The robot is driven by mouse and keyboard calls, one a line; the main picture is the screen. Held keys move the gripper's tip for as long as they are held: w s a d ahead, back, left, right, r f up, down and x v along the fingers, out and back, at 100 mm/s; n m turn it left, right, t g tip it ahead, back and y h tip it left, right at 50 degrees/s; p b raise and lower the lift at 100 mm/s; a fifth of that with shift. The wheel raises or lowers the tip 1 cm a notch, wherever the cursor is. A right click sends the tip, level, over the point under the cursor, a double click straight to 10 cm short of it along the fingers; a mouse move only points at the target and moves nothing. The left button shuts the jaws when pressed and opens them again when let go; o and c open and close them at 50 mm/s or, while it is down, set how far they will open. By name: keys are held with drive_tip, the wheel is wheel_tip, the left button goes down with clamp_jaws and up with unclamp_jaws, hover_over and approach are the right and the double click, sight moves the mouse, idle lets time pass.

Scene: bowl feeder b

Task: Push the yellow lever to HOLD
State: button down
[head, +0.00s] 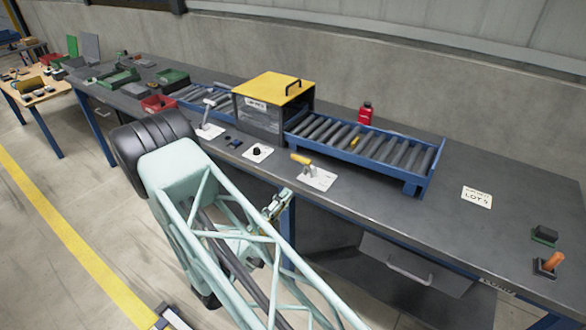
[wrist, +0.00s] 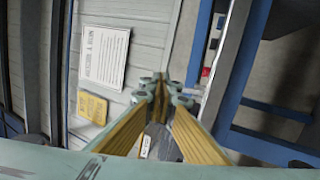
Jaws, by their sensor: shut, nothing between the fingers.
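The yellow lever (head: 302,160) stands on a white plate (head: 318,181) on the bench, in front of the roller conveyor, in the head view. Its handle tilts to the left; any lettering on the plate is too small to read. My gripper (head: 275,206) is in front of the bench's front edge, to the lower left of the lever and apart from it. In the wrist view my gripper (wrist: 160,88) is shut and empty, its fingers meeting at the tips. I cannot make out the lever in the wrist view.
A yellow-topped box (head: 274,88) straddles the blue-framed roller conveyor (head: 432,170). A plate with a black knob (head: 257,152) and a grey-handled lever (head: 211,103) stand left of the yellow lever. The bench is clear around the LOT card (head: 476,197).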

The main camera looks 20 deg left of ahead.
drive_tip(key=a+f+y, duration=0.1)
drive_tip(key=s+a+t, duration=0.1)
drive_tip(key=s+a+f+n+y, duration=0.1)
drive_tip(key=a, duration=0.1)
drive_tip(key=shift+f+y, duration=0.3)
drive_tip(key=shift+f, duration=0.05)
drive_tip(key=shift+w, duration=0.2)
drive_tip(key=b+x, duration=0.1)
drive_tip(key=x, duration=1.2)
drive_tip(key=shift+w+r, duration=0.25)
drive_tip(key=shift+r, duration=0.1)
